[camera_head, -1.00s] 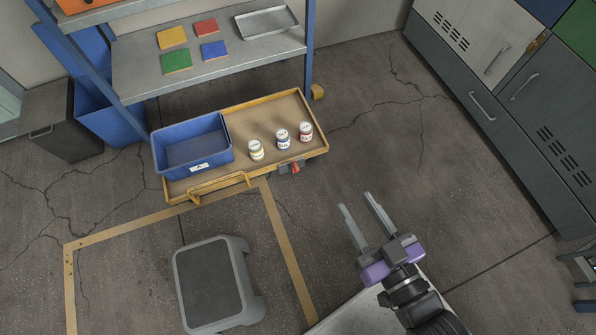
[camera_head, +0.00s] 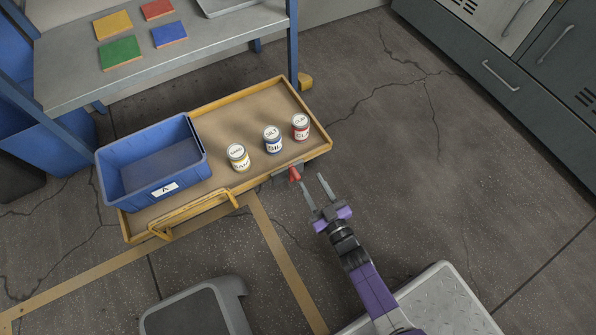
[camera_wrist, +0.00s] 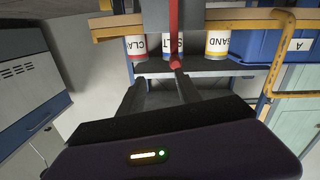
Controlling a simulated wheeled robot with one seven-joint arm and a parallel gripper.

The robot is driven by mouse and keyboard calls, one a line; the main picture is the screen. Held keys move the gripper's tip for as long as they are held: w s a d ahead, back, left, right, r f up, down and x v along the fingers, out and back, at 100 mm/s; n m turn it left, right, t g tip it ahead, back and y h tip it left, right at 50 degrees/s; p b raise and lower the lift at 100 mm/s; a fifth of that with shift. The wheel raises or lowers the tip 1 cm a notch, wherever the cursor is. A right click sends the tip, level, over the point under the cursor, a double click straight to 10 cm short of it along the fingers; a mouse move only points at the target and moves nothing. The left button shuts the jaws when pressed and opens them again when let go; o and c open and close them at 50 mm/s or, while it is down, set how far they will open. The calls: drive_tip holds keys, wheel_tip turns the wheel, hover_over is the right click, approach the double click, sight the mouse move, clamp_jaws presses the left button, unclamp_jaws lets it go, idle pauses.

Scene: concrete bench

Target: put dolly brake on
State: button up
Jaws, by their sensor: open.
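The dolly (camera_head: 235,189) has a yellow frame and a tan deck and stands on the floor. Its brake lever (camera_head: 294,174) is red and sits on a grey mount at the dolly's near edge, right of the handle. In the wrist view the red lever (camera_wrist: 174,30) hangs in front of the jaws, with its rounded end by the tip of the right-hand finger. My gripper (camera_head: 311,180) is open and empty, its fingertips just right of and close to the lever. I cannot tell whether a finger touches it. The jaws also show in the wrist view (camera_wrist: 158,80).
On the dolly stand a blue bin (camera_head: 150,192) marked A and jars of sand (camera_head: 238,158), silt (camera_head: 272,140) and clay (camera_head: 300,127). A yellow handle (camera_head: 190,215) juts from the near edge. A grey step stool (camera_head: 195,310) stands below. The floor to the right is clear.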

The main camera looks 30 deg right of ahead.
sight(296, 175)
drive_tip(key=shift+n+y, duration=0.3)
drive_tip(key=shift+y, duration=0.1)
drive_tip(key=w+b, duration=0.1)
drive_tip(key=w, duration=0.1)
drive_tip(key=w+a+f+b, duration=0.1)
drive_tip(key=w, duration=0.1)
drive_tip(key=w+a+b, duration=0.1)
drive_tip(key=shift+w+a+f, duration=0.1)
drive_tip(key=shift+w+f, duration=0.3)
drive_tip(key=shift+w+r, duration=0.1)
drive_tip(key=shift+w, duration=0.35)
clamp_jaws()
idle(0.7)
